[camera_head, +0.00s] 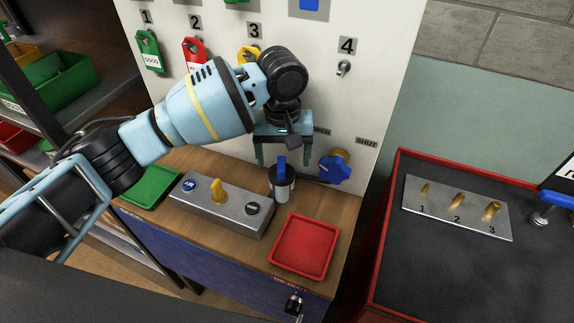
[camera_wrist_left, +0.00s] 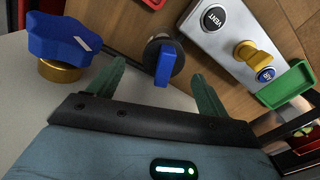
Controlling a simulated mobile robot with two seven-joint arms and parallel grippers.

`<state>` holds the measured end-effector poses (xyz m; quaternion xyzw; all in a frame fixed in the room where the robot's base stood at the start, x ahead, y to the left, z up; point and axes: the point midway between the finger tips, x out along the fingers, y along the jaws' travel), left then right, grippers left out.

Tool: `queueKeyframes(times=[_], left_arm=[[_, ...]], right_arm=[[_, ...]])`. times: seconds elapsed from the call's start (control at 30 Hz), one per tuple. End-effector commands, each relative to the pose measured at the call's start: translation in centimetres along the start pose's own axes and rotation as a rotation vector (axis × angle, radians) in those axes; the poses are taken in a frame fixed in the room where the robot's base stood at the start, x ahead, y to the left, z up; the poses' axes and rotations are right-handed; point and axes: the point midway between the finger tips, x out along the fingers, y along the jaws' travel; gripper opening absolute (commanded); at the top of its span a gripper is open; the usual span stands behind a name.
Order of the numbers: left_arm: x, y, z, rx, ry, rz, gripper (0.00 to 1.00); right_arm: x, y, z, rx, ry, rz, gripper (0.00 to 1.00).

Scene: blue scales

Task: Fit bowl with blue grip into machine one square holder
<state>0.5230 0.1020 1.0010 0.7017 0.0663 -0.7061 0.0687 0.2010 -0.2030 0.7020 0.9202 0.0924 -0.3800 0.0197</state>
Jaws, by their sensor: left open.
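The bowl with the blue grip is a grey cylinder (camera_head: 282,188) with a dark top and an upright blue grip (camera_head: 281,165), standing on the wooden bench. In the left wrist view the blue grip (camera_wrist_left: 164,66) rises from the round dark top. My left gripper (camera_head: 284,152) is open and empty, pointing down over the bowl. Its green fingers are on either side of the grip, apart from it; in the wrist view the grip lies between the fingertips (camera_wrist_left: 162,78). My right gripper is not in view. I cannot make out a square holder for machine one.
A grey control box (camera_head: 222,205) with a yellow knob stands left of the bowl. A blue valve knob (camera_head: 335,168) is close on the right. A red tray (camera_head: 304,246) lies in front, and a green tray (camera_head: 151,186) at the left. A panel with numbered hooks rises behind.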

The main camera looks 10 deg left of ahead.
Motion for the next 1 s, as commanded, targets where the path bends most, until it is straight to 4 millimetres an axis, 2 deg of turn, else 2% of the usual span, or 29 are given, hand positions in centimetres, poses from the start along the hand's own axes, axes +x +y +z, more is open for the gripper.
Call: queueKeyframes(times=[0.17,0.3,0.5,0.67,1.0], left_arm=[[-0.2,-0.1,-0.2,-0.011,0.000,-0.006,0.78],[0.6,-0.2,-0.2,-0.010,-0.001,-0.006,0.78],[2.5,-0.2,-0.1,-0.009,-0.002,-0.005,0.78],[2.7,-0.2,-0.1,-0.009,0.000,-0.005,0.78],[7.0,-0.4,0.0,-0.009,-0.001,-0.006,0.78]], right_arm=[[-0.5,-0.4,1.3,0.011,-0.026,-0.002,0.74],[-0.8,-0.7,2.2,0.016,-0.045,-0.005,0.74],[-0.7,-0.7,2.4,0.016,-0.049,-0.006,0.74],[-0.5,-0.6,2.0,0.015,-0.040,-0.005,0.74],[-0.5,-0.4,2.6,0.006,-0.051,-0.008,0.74]])
